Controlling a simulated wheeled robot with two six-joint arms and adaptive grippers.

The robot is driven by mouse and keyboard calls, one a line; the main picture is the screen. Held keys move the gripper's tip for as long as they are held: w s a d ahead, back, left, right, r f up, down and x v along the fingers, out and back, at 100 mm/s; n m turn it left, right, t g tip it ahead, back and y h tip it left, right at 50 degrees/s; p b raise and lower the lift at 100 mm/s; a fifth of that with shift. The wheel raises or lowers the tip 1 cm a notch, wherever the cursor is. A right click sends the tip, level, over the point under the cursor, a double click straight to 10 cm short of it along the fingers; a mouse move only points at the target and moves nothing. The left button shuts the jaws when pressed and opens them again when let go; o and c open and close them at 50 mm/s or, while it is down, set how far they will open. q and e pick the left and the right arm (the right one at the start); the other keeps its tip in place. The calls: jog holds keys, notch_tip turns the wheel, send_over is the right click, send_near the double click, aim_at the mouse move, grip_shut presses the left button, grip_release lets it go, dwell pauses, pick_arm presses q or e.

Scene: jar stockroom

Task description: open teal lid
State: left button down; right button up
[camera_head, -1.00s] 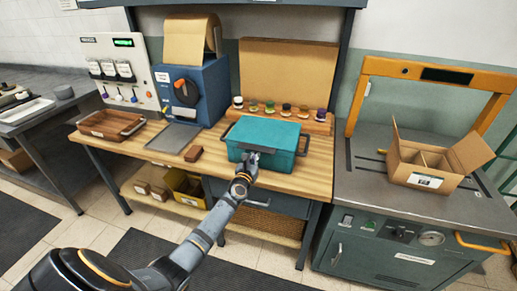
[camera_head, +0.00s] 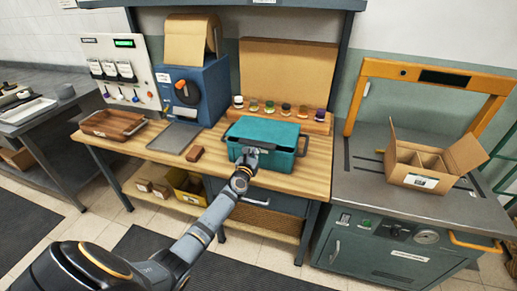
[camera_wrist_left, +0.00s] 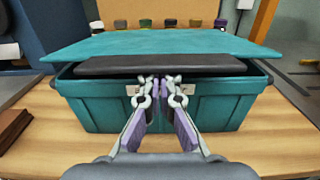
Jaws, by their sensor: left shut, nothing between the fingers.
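The teal box (camera_head: 278,158) stands on the wooden workbench, with its teal lid (camera_head: 266,131) on top. In the left wrist view the lid (camera_wrist_left: 160,44) is raised a little at the front, with a dark gap between it and the rim of the box (camera_wrist_left: 90,108). A dark bar (camera_wrist_left: 120,66) runs along the front under the lid's edge. My left gripper (camera_wrist_left: 160,88) is shut and empty, its fingertips at the middle of the box front, just under the bar. It also shows in the head view (camera_head: 248,157). My right gripper is not in view.
A row of small jars (camera_head: 286,109) stands on a wooden rack behind the box. A brown block (camera_head: 195,153) and a wooden tray (camera_head: 107,123) lie to the left. An open cardboard box (camera_head: 425,165) stands on the grey machine at right. Bare bench top lies around the teal box.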

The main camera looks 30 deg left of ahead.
aim_at(256, 144)
pick_arm(q)
jog(key=shift+w+r+p, duration=0.2)
jog(key=shift+r+p, duration=0.85)
jog(key=shift+r, duration=0.4)
jog(key=shift+w+a+r+p, duration=0.1)
jog(key=shift+w+r+p, duration=0.15)
jog(key=shift+r+p, duration=0.4)
jog(key=shift+w+a+r+p, duration=0.1)
jog(key=shift+w+r+p, duration=0.1)
jog(key=shift+r+p, duration=0.45)
jog(key=shift+w+r+p, duration=0.25)
jog(key=shift+r+p, duration=0.15)
jog(key=shift+r, duration=0.45)
jog(key=shift+w, duration=0.1)
jog(key=shift+r, duration=0.1)
jog(key=shift+w+a+r+p, duration=0.1)
jog(key=shift+w+r+p, duration=0.3)
jog(key=shift+r, duration=0.25)
jog(key=shift+w+a+r+p, duration=0.1)
jog(key=shift+w+r+p, duration=0.35)
jog(key=shift+r, duration=0.25)
jog(key=shift+w+a+r+p, duration=0.1)
jog(key=shift+w+r+p, duration=0.3)
jog(key=shift+r, duration=0.25)
